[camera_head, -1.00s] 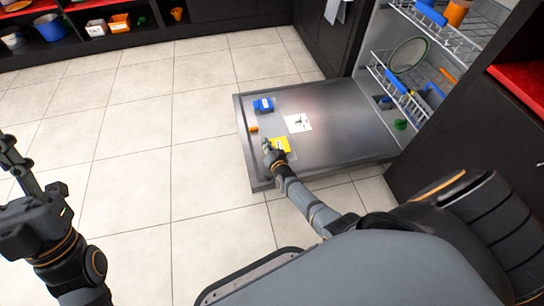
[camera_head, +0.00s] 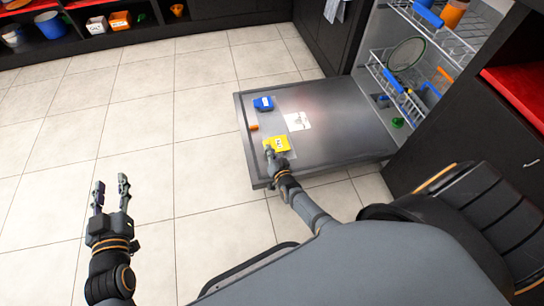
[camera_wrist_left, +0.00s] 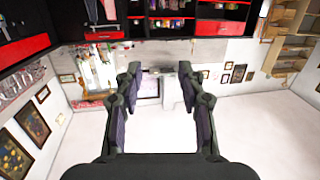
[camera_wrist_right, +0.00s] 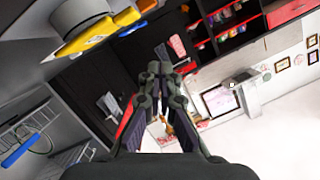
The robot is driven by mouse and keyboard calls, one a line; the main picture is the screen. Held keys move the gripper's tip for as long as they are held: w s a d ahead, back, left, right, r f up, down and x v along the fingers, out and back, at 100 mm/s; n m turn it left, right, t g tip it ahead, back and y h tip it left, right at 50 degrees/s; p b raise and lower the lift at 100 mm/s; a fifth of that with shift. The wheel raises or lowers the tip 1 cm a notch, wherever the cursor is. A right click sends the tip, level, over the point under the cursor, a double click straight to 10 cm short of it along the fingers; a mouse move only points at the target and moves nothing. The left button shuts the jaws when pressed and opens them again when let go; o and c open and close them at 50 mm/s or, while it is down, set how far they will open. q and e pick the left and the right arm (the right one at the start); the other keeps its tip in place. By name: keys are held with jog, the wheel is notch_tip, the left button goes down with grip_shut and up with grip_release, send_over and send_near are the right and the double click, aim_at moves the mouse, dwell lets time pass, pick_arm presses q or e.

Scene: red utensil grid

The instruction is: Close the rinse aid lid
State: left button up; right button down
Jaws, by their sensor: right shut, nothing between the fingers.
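The open dishwasher door (camera_head: 330,150) lies flat. On it are a blue part (camera_head: 263,103), a small orange piece (camera_head: 253,127) and a yellow part (camera_head: 281,143); I cannot tell which is the rinse aid lid. My right gripper (camera_head: 270,152) is shut and empty, beside the yellow part at its lower left. I cannot tell whether they touch. In the right wrist view, the yellow part (camera_wrist_right: 88,42) is at the upper left, apart from the fingertips (camera_wrist_right: 158,75). My left gripper (camera_head: 110,188) is open and empty over the floor, left of the door; its open fingers show in the left wrist view (camera_wrist_left: 160,75).
A white label (camera_head: 297,121) lies on the door. A dark cabinet (camera_head: 465,130) stands at the right. The tiled floor (camera_head: 190,120) left of the door is clear.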

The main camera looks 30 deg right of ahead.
pick_arm(q)
jog(key=s+f+g+p, duration=0.1)
jog(key=s+f+g, duration=0.3)
jog(key=f, duration=0.4)
jog(key=s+d+f+g, duration=0.1)
jog(key=s+f+g, duration=0.3)
jog(key=s+f, duration=0.2)
notch_tip(320, 180, down, 3)
jog(key=shift+s+r+g+p, duration=0.2)
jog(key=shift+s+g+p, duration=0.2)
pick_arm(e)
jog(key=v, duration=0.4)
jog(key=shift+s+a+r, duration=0.1)
jog(key=shift+a+r, duration=0.05)
jog(key=shift+a, duration=0.15)
